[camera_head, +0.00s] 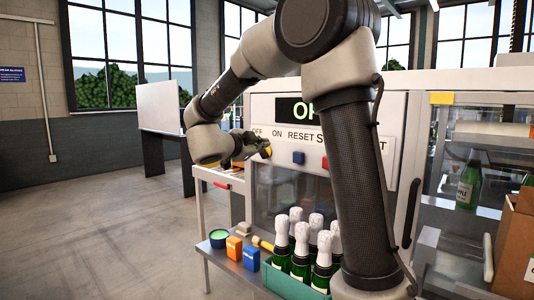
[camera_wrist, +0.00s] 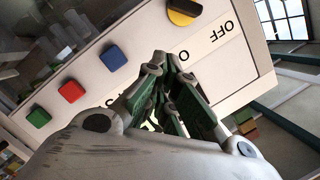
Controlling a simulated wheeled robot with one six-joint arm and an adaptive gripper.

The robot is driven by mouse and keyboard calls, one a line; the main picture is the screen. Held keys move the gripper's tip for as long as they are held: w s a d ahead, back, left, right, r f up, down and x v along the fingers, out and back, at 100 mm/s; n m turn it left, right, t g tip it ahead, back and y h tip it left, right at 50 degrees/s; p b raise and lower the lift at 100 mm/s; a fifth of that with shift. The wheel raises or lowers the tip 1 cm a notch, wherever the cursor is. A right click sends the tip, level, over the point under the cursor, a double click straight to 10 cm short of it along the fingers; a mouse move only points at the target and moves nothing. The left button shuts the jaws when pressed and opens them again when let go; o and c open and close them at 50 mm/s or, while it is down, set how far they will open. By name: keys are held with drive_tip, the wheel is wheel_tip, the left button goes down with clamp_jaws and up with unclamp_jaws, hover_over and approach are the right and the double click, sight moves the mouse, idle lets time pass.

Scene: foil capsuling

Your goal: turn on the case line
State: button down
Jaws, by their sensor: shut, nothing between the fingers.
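The machine's control panel (camera_head: 345,115) carries a display that reads "OK" in part, and labels OFF, ON and RESET; my arm covers part of it. A round yellow and black knob (camera_head: 267,151) sits at the panel's left, under OFF and ON. In the wrist view the knob (camera_wrist: 183,11) is at the top edge, partly cut off, beside the OFF label. I cannot tell which label it points to. My gripper (camera_head: 252,146) is shut and empty in front of the panel, close to the knob. In the wrist view its fingertips (camera_wrist: 169,62) show a gap to the knob.
Beside the knob are a blue button (camera_head: 298,158), a red button (camera_head: 326,163) and, in the wrist view, a green button (camera_wrist: 38,117). Below, a green crate (camera_head: 290,285) of foil-topped bottles stands on a shelf by small boxes. The floor at left is clear.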

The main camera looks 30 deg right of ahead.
sight(263, 152)
drive_tip(key=shift+d, duration=0.15)
drive_tip(key=x, duration=0.9)
drive_tip(key=w+f, duration=0.2)
drive_tip(key=shift+w, duration=0.3)
drive_tip(key=shift+w+f, duration=0.35)
